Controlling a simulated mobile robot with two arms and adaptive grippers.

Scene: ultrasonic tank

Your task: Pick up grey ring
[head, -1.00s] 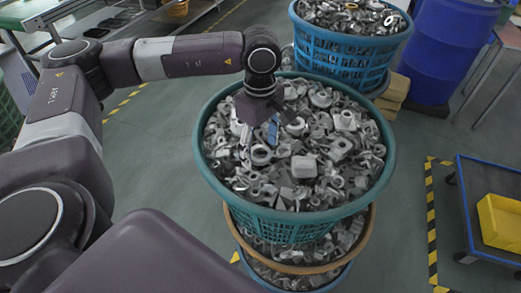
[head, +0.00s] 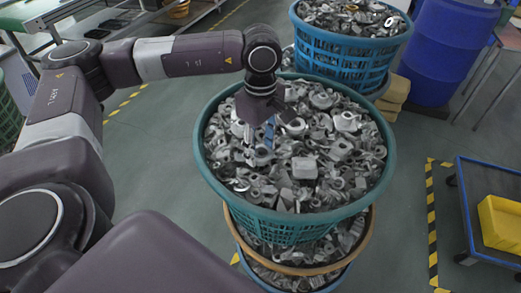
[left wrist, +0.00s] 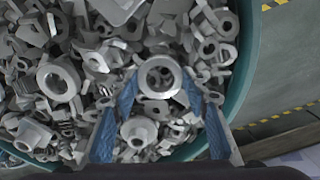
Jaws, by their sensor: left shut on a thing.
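The grey ring (left wrist: 160,77), a round metal piece with a hole, sits between the blue-padded fingertips of my left gripper (left wrist: 161,84) in the left wrist view. The fingers touch it from both sides, and the gripper is shut on it. In the head view my left gripper (head: 257,150) points down into the near teal basket (head: 201,158), with its tips at the heap of metal parts. The ring (head: 262,157) is partly hidden there by the fingers. I cannot tell whether it is clear of the heap. My right gripper is not in view.
Many similar grey metal parts (head: 305,167) crowd around the ring. A blue basket of parts (head: 335,55) stands behind, with a blue drum (head: 450,50) beside it. A blue cart with a yellow bin (head: 500,222) is at the right. Open floor lies between cart and basket.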

